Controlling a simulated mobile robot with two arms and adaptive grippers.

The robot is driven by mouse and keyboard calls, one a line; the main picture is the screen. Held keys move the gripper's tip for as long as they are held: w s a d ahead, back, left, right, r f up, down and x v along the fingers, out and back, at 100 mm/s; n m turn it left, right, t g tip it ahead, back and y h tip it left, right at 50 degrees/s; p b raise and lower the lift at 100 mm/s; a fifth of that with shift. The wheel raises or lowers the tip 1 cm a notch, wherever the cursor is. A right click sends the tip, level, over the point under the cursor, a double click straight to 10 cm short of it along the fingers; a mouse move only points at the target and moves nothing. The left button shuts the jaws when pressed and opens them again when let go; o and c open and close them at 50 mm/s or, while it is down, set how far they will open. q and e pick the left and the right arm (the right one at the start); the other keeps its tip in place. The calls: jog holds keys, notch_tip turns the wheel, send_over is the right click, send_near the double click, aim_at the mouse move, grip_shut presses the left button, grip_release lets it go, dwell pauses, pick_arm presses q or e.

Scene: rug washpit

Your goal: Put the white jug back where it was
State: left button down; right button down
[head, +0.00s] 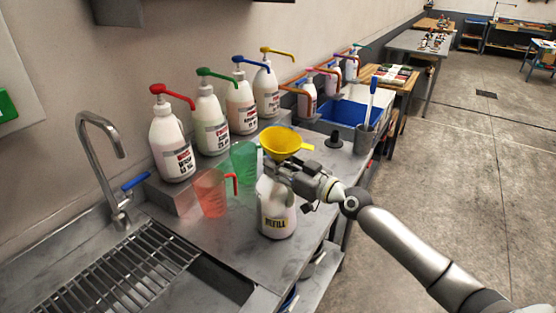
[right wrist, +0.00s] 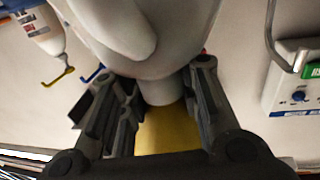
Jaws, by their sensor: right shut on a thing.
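The white jug (head: 277,215), labelled REFILL, is upright at the counter's front edge. I cannot tell whether its base touches the counter. The gripper hides part of the jug's upper side. My left gripper is not in view.
A red measuring cup (head: 211,195) and a green one (head: 243,160) stand close left of the jug. White pump bottles (head: 170,145) line a raised ledge behind. A sink with a rack (head: 115,275) is at left. A grey holder (head: 364,138) stands at right.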

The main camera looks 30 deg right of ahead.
jog(key=shift+r, duration=0.25)
jog(key=shift+f, duration=0.1)
jog(key=c, duration=1.3)
grip_release()
jog(key=shift+f, duration=0.2)
jog(key=shift+c, duration=0.2)
jog(key=shift+o, duration=1.3)
jog(key=shift+s+r, duration=0.1)
jog(key=shift+r, duration=0.1)
jog(key=b+v, duration=0.6)
jog(key=v, duration=0.6)
jog(key=shift+b, duration=0.3)
